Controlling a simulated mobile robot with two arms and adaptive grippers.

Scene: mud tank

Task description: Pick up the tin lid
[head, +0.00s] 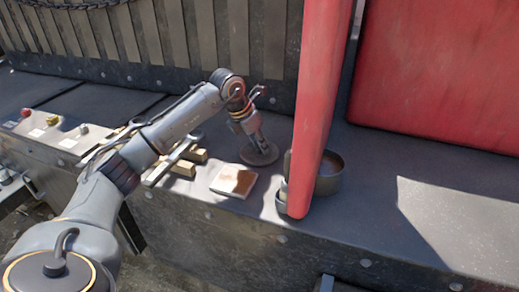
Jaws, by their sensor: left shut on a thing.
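The tin lid (259,156) is a dark grey round disc near the middle of the head view, close to the dark metal ledge. My left gripper (256,140) comes down over it from above and is shut on it. The fingers hide part of the lid's upper side. I cannot tell whether the lid touches the ledge or is held just above it. My right gripper is not in view.
A red post (318,110) stands right of the lid, partly hiding a round tin (329,175). A brown-and-white square (233,181) lies in front. Wooden blocks (183,168) and a wrench (172,158) lie left. The ledge at right is clear.

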